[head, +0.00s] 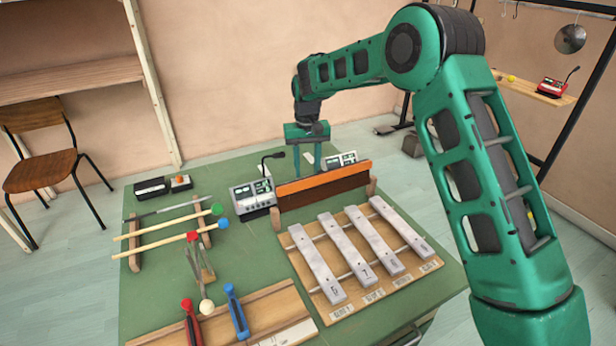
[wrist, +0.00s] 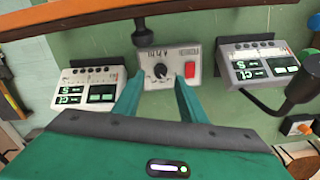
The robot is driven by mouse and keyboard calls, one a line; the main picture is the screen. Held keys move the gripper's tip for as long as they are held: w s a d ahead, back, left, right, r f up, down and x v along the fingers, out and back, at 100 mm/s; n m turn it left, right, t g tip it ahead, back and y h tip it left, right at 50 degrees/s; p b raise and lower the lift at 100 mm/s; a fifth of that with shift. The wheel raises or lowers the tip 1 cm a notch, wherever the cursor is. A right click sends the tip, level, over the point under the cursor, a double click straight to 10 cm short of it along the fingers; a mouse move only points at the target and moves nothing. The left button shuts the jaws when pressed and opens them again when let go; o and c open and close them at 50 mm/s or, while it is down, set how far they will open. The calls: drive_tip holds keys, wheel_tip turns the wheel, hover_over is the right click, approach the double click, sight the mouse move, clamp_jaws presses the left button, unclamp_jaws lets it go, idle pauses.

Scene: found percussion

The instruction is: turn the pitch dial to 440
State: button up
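In the wrist view, a pale box carries a round black dial (wrist: 160,70) with a light pointer mark and a ring of ticks. I take it for the pitch dial; its lettering is too small to read as a value. A red switch (wrist: 190,69) sits right of it. My gripper (wrist: 159,80) is open, its two green fingers on either side of the dial, with nothing seen between them. I cannot tell whether they touch the box. In the head view my gripper (head: 308,160) points down behind the orange-brown board, which largely hides the dial box.
A black gooseneck (wrist: 302,88) rises at right. The orange-brown board (head: 325,185) and metal bars (head: 345,248) stand nearer on the green table (head: 225,270).

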drive_tip(key=shift+f, duration=1.6)
clamp_jaws()
drive_tip(key=shift+m, duration=0.4)
drive_tip(key=shift+d+m, duration=0.1)
drive_tip(key=shift+m, duration=2.3)
